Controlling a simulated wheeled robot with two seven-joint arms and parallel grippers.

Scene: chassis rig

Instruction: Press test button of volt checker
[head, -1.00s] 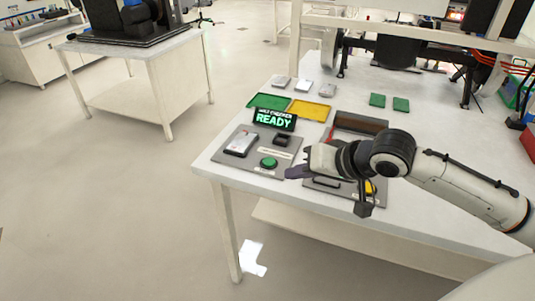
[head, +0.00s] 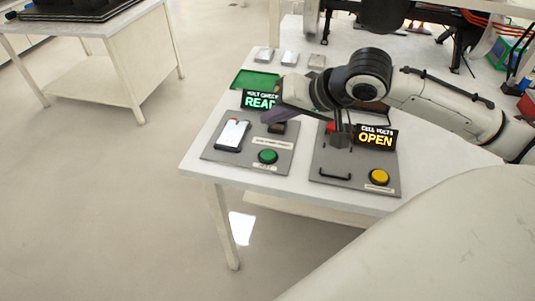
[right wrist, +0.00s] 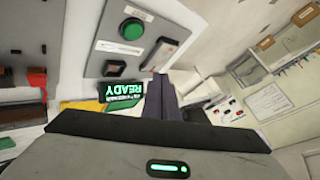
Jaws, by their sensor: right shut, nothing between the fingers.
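The volt checker is a grey panel (head: 220,154) at the table's left front corner. Its lit display (head: 258,100) reads READY, partly hidden by my gripper. A round green button (head: 268,156) sits at its front right; the button also shows in the right wrist view (right wrist: 131,29). A pale flat cell (head: 232,134) lies in a dark holder on the panel's left. My right gripper (head: 268,116) is shut and empty, with dark purple fingers above the rear of the panel, apart from the button. The fingers show in the right wrist view (right wrist: 160,82). My left gripper is not in view.
Right of the checker is a second panel (head: 330,160) with a handle, a yellow button (head: 379,177) and a display (head: 376,137) reading OPEN. A green tray (head: 255,79) and several small pale pieces lie behind. Open floor is at the left.

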